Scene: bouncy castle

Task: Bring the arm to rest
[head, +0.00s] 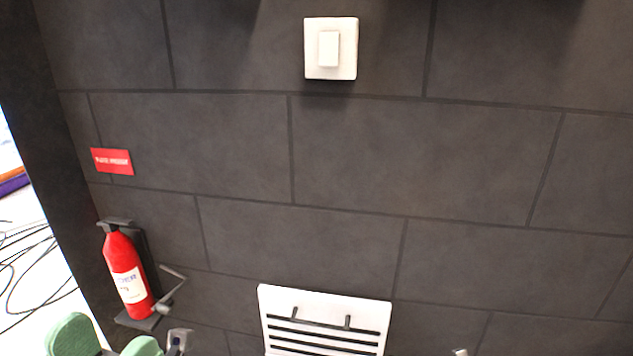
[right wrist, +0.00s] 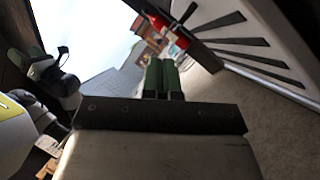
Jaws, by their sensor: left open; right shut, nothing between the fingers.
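My left gripper (head: 106,346) shows at the lower left edge of the head view, with its two green fingertips apart and nothing seen between them. It is below the red fire extinguisher. Most of the left arm is outside the head view. My right gripper (right wrist: 161,78) shows in the right wrist view, with its green fingers together and nothing held. The right gripper's fingers do not show in the head view.
A dark tiled wall (head: 350,160) fills the head view, with a white switch (head: 330,48) high up and a red sign (head: 112,161) at left. The fire extinguisher (head: 126,272) hangs on a bracket. A white slotted panel (head: 325,308) stands low in the middle.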

